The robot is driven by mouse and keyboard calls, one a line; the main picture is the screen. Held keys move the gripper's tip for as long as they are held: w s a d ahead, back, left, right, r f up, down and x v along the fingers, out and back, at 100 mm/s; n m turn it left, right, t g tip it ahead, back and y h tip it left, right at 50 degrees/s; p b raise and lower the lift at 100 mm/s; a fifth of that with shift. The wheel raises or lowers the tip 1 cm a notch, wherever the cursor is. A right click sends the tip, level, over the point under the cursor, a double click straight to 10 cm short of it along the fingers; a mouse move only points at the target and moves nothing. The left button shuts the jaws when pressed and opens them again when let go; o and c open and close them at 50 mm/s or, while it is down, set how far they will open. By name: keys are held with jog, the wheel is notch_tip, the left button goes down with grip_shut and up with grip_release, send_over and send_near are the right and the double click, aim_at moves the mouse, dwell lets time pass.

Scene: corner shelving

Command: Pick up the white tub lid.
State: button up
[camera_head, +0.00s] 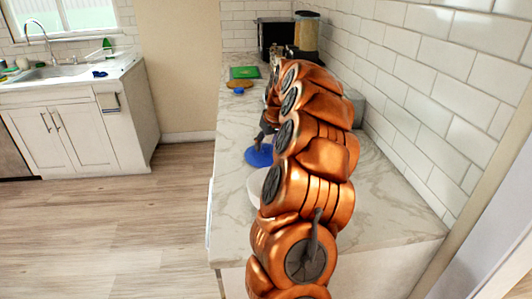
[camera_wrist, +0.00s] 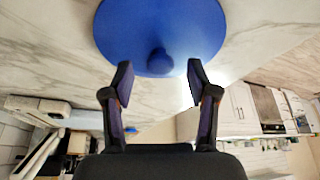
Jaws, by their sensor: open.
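A blue round lid (camera_head: 256,157) with a knob lies on the marble counter in the head view. In the wrist view the blue lid (camera_wrist: 160,25) fills the top middle, its knob pointing towards my gripper (camera_wrist: 159,78). My gripper is open and empty, its two fingers to either side of the knob and a little short of it. In the head view my gripper (camera_head: 262,141) is just above the blue lid. A white round tub-like thing (camera_head: 257,190) stands nearer on the counter, partly hidden by my arm; I see no white lid clearly.
The counter (camera_head: 233,222) has a white tiled wall (camera_head: 400,110) on its right. Farther back are a green board (camera_head: 244,72), a small orange-brown item (camera_head: 238,84), a black appliance (camera_head: 273,37) and a tall jar (camera_head: 306,32). The counter's left front is bare.

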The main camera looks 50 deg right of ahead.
jog(key=shift+w+f, duration=0.25)
jog(key=shift+f, duration=0.4)
grip_shut()
